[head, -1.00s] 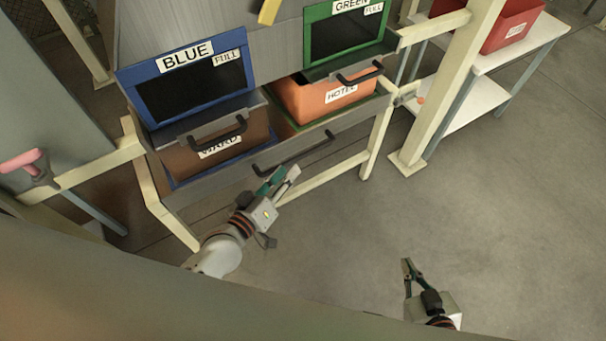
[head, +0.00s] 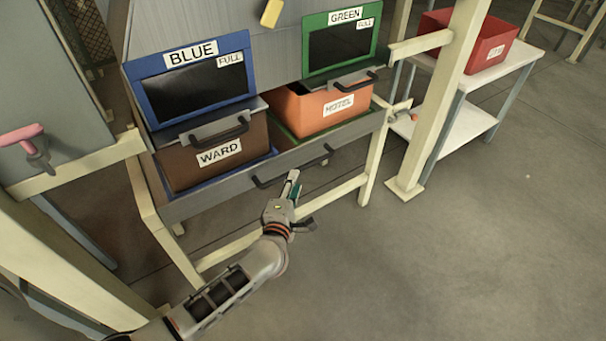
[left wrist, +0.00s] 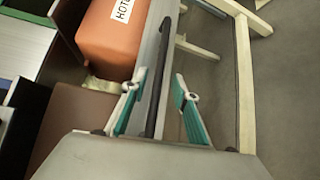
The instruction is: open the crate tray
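The crate tray (head: 215,195) is a grey drawer-like tray under the two chute openings, with a long black handle (head: 270,182) on its front. It holds a brown WARD crate (head: 190,168) on the left and an orange HOTEL crate (head: 300,112) on the right. My left gripper (head: 292,184) is at the tray's front, close to the middle of the handle. In the left wrist view, its green-padded fingers (left wrist: 157,103) are open, one on each side of the black handle bar (left wrist: 158,85), with visible gaps. My right gripper is not in view.
Above the tray are a blue-framed opening (head: 195,82) and a green-framed opening (head: 340,45). Cream frame legs (head: 375,160) stand below and beside the tray. A white shelf table (head: 480,72) with a red crate (head: 465,40) is at right. The floor (head: 450,250) in front is clear.

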